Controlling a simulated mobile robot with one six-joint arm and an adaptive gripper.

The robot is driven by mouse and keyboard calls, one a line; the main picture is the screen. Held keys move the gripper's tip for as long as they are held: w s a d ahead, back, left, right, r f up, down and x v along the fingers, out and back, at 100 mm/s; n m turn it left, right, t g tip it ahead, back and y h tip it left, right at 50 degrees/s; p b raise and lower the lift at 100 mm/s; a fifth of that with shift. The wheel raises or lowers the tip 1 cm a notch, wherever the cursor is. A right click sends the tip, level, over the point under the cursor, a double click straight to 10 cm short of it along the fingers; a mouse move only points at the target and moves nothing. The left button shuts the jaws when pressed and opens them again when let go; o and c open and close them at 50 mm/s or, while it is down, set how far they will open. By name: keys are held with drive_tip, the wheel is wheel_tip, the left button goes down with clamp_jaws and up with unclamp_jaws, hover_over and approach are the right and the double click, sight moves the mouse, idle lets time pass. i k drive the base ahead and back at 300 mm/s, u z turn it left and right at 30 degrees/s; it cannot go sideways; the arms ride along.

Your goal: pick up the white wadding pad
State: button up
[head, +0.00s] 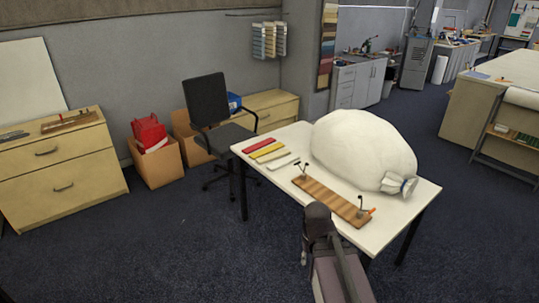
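A large, rounded white bundle (360,145) rests on the right part of the white table (262,187), with a gathered end (400,185) at its lower right. A small flat white piece (283,163) lies at the left of the table, beside the yellow and red strips. I cannot tell for certain which of these white things is the wadding pad. My gripper (317,214) is dark and shows at the table's front edge, in front of the wooden board and apart from both white things. Its fingers are too small and dark to tell open from shut.
A striped wooden board (332,200) with upright metal fittings lies along the table's front. Red (258,145) and yellow (269,153) strips lie at the table's left end. An office chair (208,105) stands behind the table.

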sight(281, 163)
drive_tip(key=u, duration=0.25)
drive_tip(key=i, duration=1.8)
drive_tip(key=z, duration=0.3)
